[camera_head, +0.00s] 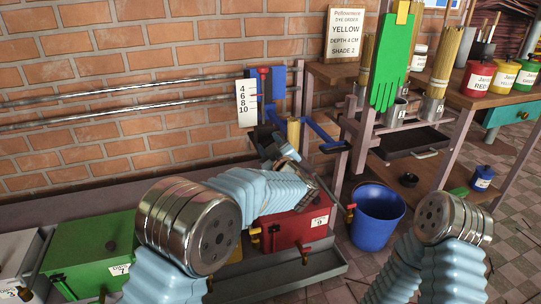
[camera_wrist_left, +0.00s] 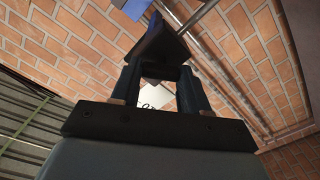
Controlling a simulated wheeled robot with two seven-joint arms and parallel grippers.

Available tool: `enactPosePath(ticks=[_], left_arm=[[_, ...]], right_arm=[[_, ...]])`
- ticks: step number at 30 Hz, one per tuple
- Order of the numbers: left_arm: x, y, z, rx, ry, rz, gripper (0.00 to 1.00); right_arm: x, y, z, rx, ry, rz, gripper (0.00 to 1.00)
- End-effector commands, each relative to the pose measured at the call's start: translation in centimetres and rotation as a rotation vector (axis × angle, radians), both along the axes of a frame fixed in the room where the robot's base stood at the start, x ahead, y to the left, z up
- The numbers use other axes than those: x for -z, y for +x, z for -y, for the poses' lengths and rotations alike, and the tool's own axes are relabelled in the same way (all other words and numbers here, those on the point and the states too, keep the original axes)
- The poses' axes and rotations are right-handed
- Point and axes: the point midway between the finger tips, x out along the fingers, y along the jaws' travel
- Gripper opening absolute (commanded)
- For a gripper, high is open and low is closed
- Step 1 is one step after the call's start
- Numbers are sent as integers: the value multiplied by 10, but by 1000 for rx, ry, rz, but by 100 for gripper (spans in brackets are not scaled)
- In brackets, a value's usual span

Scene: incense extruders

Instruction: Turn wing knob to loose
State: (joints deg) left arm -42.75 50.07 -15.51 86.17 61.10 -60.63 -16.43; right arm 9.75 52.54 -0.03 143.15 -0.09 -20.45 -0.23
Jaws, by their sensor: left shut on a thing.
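My left gripper (camera_head: 268,137) reaches up to the slide with the number scale (camera_head: 242,101), in front of the brick wall. In the left wrist view, its two dark fingers (camera_wrist_left: 160,76) are closed on a dark blue piece (camera_wrist_left: 158,45), which I take to be the wing knob. The knob's full shape and its turn angle are hidden by the fingers and the arm. The scale shows 4, 6, 8 and 10. A red-topped screw (camera_head: 263,72) stands beside it. My right arm is at the lower right of the head view; its gripper is out of view.
Two metal rails (camera_head: 130,89) run along the wall to the slide. A blue lever arm (camera_head: 320,130) sticks out right of the gripper. Below are a red box (camera_head: 296,229), a green box (camera_head: 92,252) and a blue bucket (camera_head: 377,216). A shelf with jars (camera_head: 478,79) stands right.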

Motion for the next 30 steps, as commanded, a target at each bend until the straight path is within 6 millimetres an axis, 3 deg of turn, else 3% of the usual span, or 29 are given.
enactPosePath(ticks=[1, 18, 30], left_arm=[[6, 0, -1, -2, -43, 13, 14], [8, 0, -1, -2, -556, 179, 14], [6, 0, -1, -1, -839, 270, 14]], right_arm=[[12, 0, -1, 0, 1, -1, 43], [72, -1, -5, -5, 12, -6, 43], [101, 1, -4, -1, 10, 1, 43]])
